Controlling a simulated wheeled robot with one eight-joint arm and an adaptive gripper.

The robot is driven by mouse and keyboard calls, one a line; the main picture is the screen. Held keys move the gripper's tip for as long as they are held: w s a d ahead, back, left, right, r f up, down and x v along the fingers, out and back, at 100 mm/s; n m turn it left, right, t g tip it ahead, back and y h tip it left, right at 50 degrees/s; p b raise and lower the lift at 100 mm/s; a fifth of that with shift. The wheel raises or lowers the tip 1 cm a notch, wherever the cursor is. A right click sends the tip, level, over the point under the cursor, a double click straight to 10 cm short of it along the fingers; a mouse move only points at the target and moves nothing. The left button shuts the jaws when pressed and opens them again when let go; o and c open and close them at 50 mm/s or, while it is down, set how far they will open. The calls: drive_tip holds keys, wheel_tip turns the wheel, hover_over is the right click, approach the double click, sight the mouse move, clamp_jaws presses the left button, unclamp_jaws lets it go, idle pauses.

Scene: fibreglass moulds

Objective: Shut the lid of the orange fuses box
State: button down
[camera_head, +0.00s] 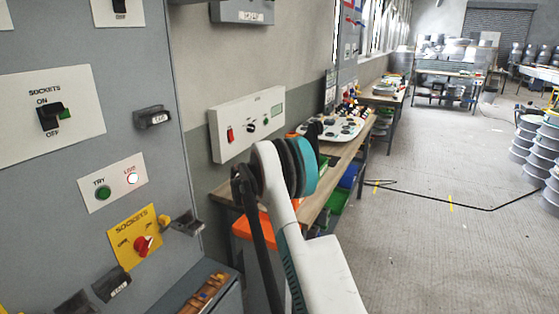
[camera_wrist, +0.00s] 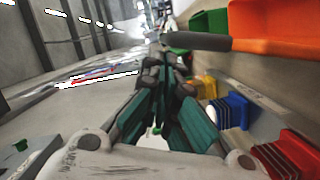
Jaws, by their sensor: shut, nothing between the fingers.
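My gripper (camera_wrist: 170,78) shows in the wrist view with its teal-padded fingers shut and empty. An orange box (camera_wrist: 278,28) is at the upper right of that view, to the right of and apart from the fingers. In the head view an orange box (camera_head: 252,226) shows low beside the workbench, partly hidden by my arm. I cannot tell whether both views show the same box. No label and no clear lid edge can be made out, so how its lid stands is unclear. My fingers are not clearly seen in the head view.
A wooden workbench (camera_head: 338,160) runs along the wall, with a white panel of dark round parts (camera_head: 345,128) on it. Green bins (camera_head: 338,201) are below. A grey cabinet with switches (camera_head: 95,120) stands close at left. Open floor (camera_head: 420,235) lies at right.

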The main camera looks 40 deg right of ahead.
drive_tip(key=s+d+f+m+t+y+b, duration=0.2)
drive_tip(key=s+d+f+m+t+b, duration=0.1)
drive_tip(key=s+f+m, duration=0.5)
drive_tip(key=shift+s+d+f+m+t+y+b, duration=0.35)
drive_tip(key=shift+s+d+m+b, duration=0.55)
drive_tip(key=shift+s+m, duration=0.8)
drive_tip(key=shift+r, duration=0.1)
drive_tip(key=s+a+r+p, duration=0.4)
drive_tip(key=a+r, duration=0.2)
drive_tip(key=a, duration=0.2)
drive_tip(key=shift+s+a, duration=0.3)
drive_tip(key=shift+s, duration=0.1)
drive_tip(key=shift+r, duration=0.1)
